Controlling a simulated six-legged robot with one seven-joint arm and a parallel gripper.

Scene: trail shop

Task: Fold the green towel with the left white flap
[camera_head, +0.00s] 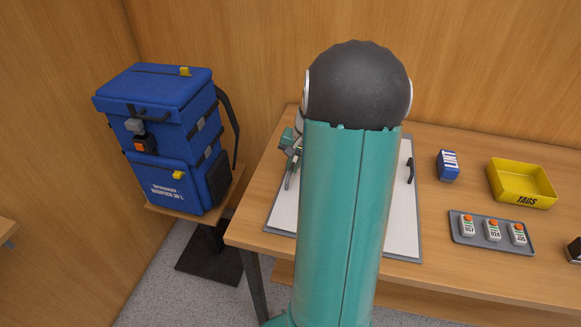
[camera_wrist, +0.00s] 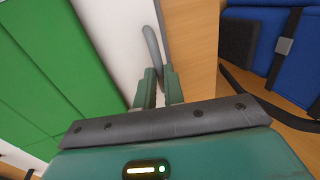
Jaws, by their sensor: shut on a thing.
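The green towel (camera_wrist: 55,80) lies spread on a white board in the wrist view, with straight crease lines across it. My arm hides it in the head view. The left white flap (camera_wrist: 110,30) shows as a bare white strip between the towel and the board's grey edge. It also shows in the head view (camera_head: 282,208), where it looks flat on the table. A grey handle (camera_wrist: 151,42) stands on this flap near its outer edge. My gripper (camera_wrist: 158,76) is shut on this handle; in the head view my gripper (camera_head: 291,158) is partly hidden by my arm.
The board's right white flap (camera_head: 405,215) has a dark handle (camera_head: 410,170). Right of it on the table are a blue box (camera_head: 448,165), a yellow tags bin (camera_head: 522,198) and a grey tray (camera_head: 462,240). A blue backpack (camera_head: 160,110) stands on a stand at the left.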

